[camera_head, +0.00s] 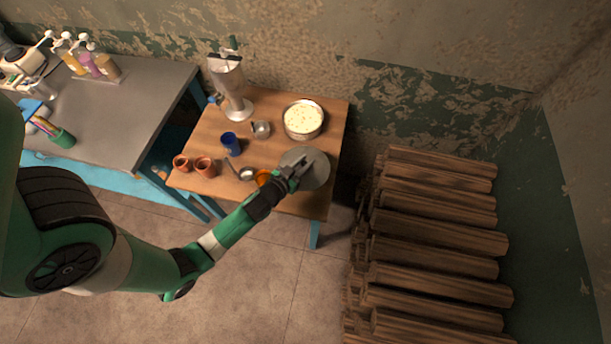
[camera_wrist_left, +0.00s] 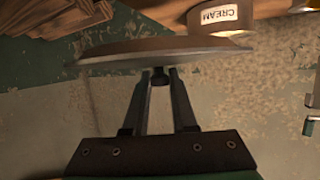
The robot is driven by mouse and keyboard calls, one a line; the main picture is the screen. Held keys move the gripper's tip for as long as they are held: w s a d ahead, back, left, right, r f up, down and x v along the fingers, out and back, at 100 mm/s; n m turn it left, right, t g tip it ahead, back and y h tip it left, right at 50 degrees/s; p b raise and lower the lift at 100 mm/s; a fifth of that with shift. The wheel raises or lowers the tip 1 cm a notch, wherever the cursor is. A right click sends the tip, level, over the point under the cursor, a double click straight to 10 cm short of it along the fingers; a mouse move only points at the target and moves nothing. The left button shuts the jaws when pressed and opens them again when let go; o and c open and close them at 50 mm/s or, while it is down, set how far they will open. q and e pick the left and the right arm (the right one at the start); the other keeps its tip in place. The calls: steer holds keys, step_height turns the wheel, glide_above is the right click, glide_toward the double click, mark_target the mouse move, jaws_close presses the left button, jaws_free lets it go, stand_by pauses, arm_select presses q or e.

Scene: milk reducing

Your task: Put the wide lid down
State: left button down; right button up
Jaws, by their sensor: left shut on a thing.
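The wide lid (camera_head: 318,168) is a round grey metal disc over the right front part of the wooden table. My left gripper (camera_head: 299,170) is shut on its small knob. In the left wrist view the lid (camera_wrist_left: 165,52) shows edge-on, with its dark knob between the fingertips of my left gripper (camera_wrist_left: 160,78). I cannot tell whether the lid touches the table. A wide metal pot (camera_head: 303,119) with pale, speckled contents stands uncovered behind the lid. My right gripper is not in view.
The wooden table (camera_head: 206,126) also holds a tall metal machine (camera_head: 230,86), a blue cup (camera_head: 231,143), a small metal pot (camera_head: 261,130) and brown clay cups (camera_head: 204,167). A container labelled CREAM (camera_wrist_left: 218,16) shows near the lid. Stacked logs (camera_head: 435,240) lie right of the table.

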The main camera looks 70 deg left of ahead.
arm_select(q)
steer(key=f+b, duration=0.2)
steer(key=f, duration=0.1)
steer(key=f+b, duration=0.3)
steer(key=shift+d+f, duration=0.2)
steer(key=shift+f, duration=0.1)
step_height(320, 180, down, 4)
steer(key=b, duration=0.3)
steer(key=shift+r, duration=0.15)
steer(key=shift+w+r, duration=0.1)
steer(key=shift+r, duration=0.05)
steer(key=c, duration=1.2)
jaws_free()
steer(key=shift+f+b, duration=0.2)
steer(key=shift+b, duration=0.1)
steer(key=o, duration=0.5)
